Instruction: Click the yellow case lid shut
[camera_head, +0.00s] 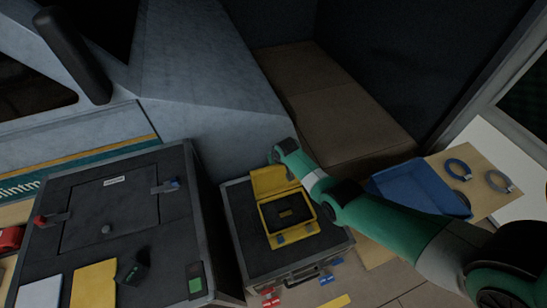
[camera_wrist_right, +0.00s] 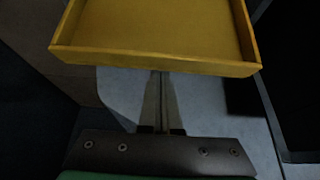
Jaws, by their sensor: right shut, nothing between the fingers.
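The yellow case sits open on a grey flight case. In the right wrist view, a yellow shallow panel with a raised rim (camera_wrist_right: 155,60), which looks like the lid, fills the top. My right gripper (camera_wrist_right: 160,80) is shut and empty, its fingertips at or just behind that rim; I cannot tell if they touch. In the head view my right wrist is behind the lid and the fingers are hidden. My left gripper is not in view.
The grey flight case (camera_head: 243,227) has coloured tags at its front. A larger dark box (camera_head: 180,215) with small items stands to the left. A blue tray (camera_head: 418,190) and cable coils (camera_head: 457,168) lie to the right. A brown seat (camera_head: 345,125) is behind.

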